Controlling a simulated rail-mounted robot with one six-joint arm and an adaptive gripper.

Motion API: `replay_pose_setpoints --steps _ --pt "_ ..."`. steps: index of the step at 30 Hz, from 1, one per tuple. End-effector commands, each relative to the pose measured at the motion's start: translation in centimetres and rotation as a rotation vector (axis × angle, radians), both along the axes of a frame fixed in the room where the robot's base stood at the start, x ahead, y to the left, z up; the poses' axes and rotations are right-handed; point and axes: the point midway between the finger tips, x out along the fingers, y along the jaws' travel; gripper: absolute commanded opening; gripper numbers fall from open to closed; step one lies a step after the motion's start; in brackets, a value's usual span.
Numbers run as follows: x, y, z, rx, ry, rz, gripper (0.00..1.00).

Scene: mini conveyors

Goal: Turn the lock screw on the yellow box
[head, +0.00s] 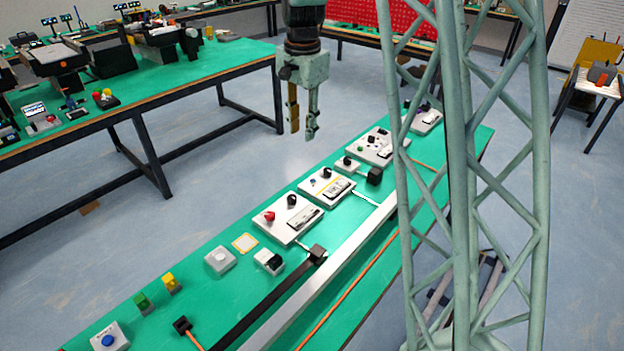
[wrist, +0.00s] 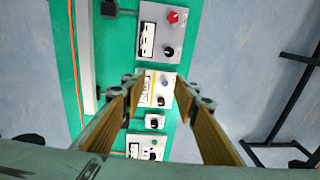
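A white-grey control box with a yellow strip (wrist: 144,101) sits between the fingers in the wrist view, and it also shows on the green bench in the head view (head: 341,201). It has a small blue button (wrist: 164,80), a black round knob (wrist: 161,101) and a dark-and-white module. I cannot tell which part is the lock screw. A small yellow block (head: 171,283) stands far off at the front left of the bench. My gripper (head: 302,135) points down, open and empty, well above the bench; its fingers also show in the wrist view (wrist: 160,82).
A silver rail (head: 330,275) runs along the bench. My lattice column covers part of the bench's right side.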

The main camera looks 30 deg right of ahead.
Motion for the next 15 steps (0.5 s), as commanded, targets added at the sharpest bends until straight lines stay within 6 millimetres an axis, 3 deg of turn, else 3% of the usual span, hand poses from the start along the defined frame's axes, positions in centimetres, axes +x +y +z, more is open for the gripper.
replay_pose_setpoints --steps 15 --pt "5.3 -4.2 -7.7 0.02 0.042 -0.2 0.28"
